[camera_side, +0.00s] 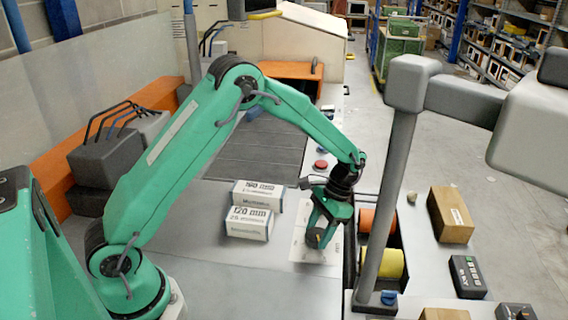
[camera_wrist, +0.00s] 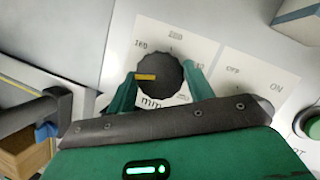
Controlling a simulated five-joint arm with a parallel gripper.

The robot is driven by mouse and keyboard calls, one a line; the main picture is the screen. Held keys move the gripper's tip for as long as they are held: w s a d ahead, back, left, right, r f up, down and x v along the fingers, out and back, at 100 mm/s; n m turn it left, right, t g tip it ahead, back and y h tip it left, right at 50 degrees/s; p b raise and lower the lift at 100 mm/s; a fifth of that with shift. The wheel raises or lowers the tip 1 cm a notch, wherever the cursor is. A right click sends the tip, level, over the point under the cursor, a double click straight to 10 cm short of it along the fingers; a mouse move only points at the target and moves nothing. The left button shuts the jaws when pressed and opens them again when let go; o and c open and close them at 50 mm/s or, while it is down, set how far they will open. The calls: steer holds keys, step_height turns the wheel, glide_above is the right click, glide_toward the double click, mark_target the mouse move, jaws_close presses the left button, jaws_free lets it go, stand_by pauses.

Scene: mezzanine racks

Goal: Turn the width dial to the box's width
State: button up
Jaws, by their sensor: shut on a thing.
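The width dial (camera_wrist: 168,68) is a dark, ridged knob with a yellow pointer on a white panel in the wrist view. Its pointer (camera_wrist: 145,77) points left, just below a label that may read 160. Other marks stand above and right of the dial; "mm" is printed below. My gripper (camera_wrist: 161,82) has one green finger on each side of the dial, shut on it. In the side view my gripper (camera_side: 318,232) points down over the panel (camera_side: 308,254) and mostly hides the dial. A white box (camera_side: 249,222) there reads 120 mm; the box (camera_side: 258,193) behind it is harder to read.
An OFF/ON switch (camera_wrist: 264,106) sits right of the dial, partly hidden by my gripper. A green button (camera_wrist: 311,126) is at the right edge. In the side view, a grey post (camera_side: 388,210) and orange (camera_side: 383,222) and yellow (camera_side: 391,264) rolls stand right of my gripper.

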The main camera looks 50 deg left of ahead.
steer(key=shift+d, duration=0.15)
steer(key=o, duration=1)
steer(key=shift+c, duration=0.2)
steer(key=v, duration=0.7)
steer(key=shift+w+r, duration=0.2)
steer(key=shift+r, duration=0.15)
